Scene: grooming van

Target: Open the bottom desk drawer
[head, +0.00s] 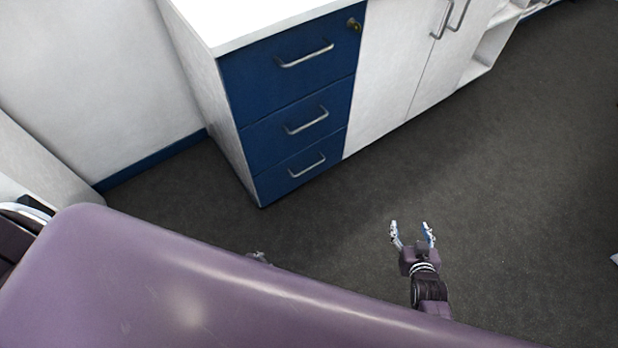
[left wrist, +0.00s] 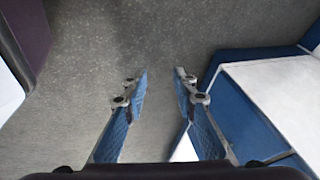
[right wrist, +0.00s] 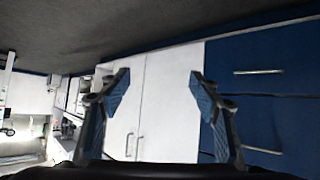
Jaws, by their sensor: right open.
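The blue bottom drawer (head: 275,183) is the lowest of three in the desk and looks shut, its front flush with the others. Its silver bar handle (head: 307,166) runs across the front. In the right wrist view, which looks inverted, the bottom drawer (right wrist: 285,55) is at the upper right, with its handle (right wrist: 258,71). My right gripper (head: 412,228) is open and empty, apart from the drawers, to their lower right in the head view. My left gripper (left wrist: 160,75) is open and empty; in the head view only a small part shows above my purple body.
Two blue drawers (head: 290,95) sit above, the top one with a lock (head: 354,24). White cupboard doors (head: 395,70) adjoin on the right. The dark grey floor (head: 480,170) is clear before the desk. A white wall (head: 90,75) stands at left.

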